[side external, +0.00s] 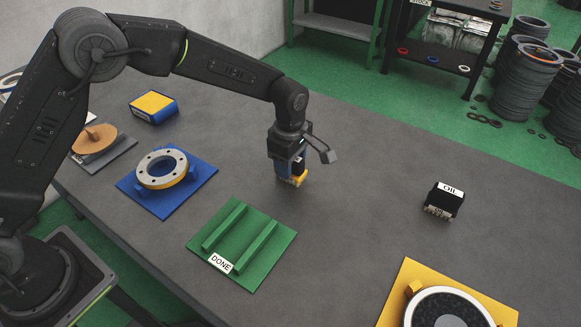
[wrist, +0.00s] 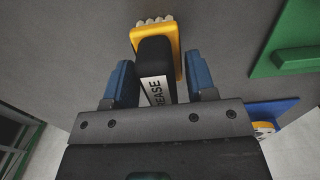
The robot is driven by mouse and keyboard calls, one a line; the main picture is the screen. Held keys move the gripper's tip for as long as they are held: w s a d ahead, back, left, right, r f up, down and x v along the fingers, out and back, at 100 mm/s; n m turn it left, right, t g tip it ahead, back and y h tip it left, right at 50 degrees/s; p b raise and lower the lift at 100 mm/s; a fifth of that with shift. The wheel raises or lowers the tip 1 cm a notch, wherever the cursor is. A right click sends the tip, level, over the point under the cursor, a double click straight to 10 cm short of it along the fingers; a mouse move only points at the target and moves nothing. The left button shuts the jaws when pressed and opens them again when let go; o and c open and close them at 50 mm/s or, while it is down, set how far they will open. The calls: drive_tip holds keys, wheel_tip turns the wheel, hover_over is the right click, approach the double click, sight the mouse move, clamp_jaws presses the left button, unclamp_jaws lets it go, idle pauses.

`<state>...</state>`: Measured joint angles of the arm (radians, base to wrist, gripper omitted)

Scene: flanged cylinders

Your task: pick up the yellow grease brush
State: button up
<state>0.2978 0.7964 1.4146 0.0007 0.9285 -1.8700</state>
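The yellow grease brush (wrist: 158,45) has a yellow head, pale bristles, a black handle and a white label reading GREASE in the wrist view. In the side view its yellow part (side external: 299,180) shows at the table surface just under my gripper (side external: 289,168). My gripper's two blue fingers (wrist: 160,82) stand on either side of the handle in the wrist view. A narrow gap shows between the handle and the right finger; the left finger is very close to the handle. The gripper looks open around the brush. The handle's near end is hidden by the gripper body.
A green DONE tray (side external: 269,269) with two rails lies in front. Left of it is a blue plate (side external: 203,186) with a flanged ring (side external: 161,181). A black OIL brush (side external: 443,201) stands at right, behind a yellow plate (side external: 408,275). The table around my gripper is clear.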

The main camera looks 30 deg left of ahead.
drive_tip(key=c, duration=0.9)
drive_tip(key=shift+r, duration=0.1)
drive_tip(key=shift+r, duration=0.4)
drive_tip(key=r, duration=0.3)
drive_tip(key=shift+a+r, duration=0.3)
drive_tip(key=shift+r, duration=0.05)
drive_tip(key=a+r, duration=0.2)
drive_tip(key=a, duration=0.1)
drive_tip(key=s+a+r, duration=0.1)
drive_tip(key=a+r, duration=0.1)
drive_tip(key=a, duration=0.2)
drive_tip(key=a+r, duration=0.2)
drive_tip(key=a, duration=0.2)
drive_tip(key=shift+s+r, duration=0.2)
drive_tip(key=shift+s, duration=0.15)
drive_tip(key=o, duration=0.5)
drive_tip(key=c, duration=0.3)
